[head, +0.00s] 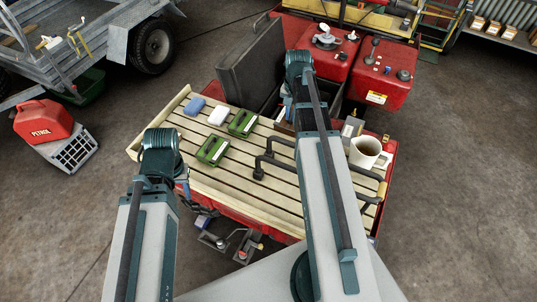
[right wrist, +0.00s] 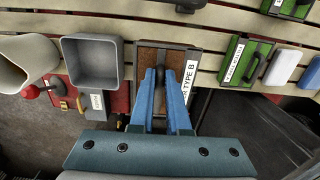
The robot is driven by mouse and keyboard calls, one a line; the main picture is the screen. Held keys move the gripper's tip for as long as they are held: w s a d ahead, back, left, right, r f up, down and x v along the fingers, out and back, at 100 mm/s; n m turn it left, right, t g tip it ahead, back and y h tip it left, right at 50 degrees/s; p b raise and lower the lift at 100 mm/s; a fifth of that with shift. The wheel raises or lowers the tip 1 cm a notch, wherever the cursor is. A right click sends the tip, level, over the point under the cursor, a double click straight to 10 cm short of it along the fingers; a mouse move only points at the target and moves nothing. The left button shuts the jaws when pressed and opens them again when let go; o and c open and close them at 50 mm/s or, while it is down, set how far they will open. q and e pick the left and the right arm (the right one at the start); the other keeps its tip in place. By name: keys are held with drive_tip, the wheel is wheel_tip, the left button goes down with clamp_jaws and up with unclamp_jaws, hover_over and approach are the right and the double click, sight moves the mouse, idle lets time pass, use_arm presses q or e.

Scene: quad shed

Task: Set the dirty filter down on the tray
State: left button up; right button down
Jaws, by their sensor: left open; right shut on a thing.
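The dirty filter (right wrist: 148,62) is a brown and dark block with a white label, partly readable as "TYPE B". My right gripper (right wrist: 161,72) is shut on it from above, and the blue fingers hide its middle. In the head view my right gripper (head: 287,112) is at the far edge of the slatted rack, partly hidden by its arm. A grey square tray (right wrist: 92,40), empty inside, stands beside the filter, close to its left in the wrist view. My right arm hides most of it in the head view. My left gripper (head: 183,185) is open and empty near the rack's left side.
The slatted rack (head: 230,188) carries two green filters (head: 242,124), a white block (head: 219,116), a blue block (head: 194,106) and dark curved handles (head: 270,160). A cream jug (head: 366,150) stands at the right. A dark panel (head: 252,66) stands upright behind.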

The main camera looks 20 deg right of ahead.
sight(290, 133)
drive_tip(key=shift+s+d+f, duration=0.1)
wheel_tip(290, 133, down, 10)
drive_tip(key=b, duration=1)
drive_tip(key=shift+f, duration=0.1)
drive_tip(key=c, duration=0.9)
unclamp_jaws()
drive_tip(key=shift+r, duration=0.2)
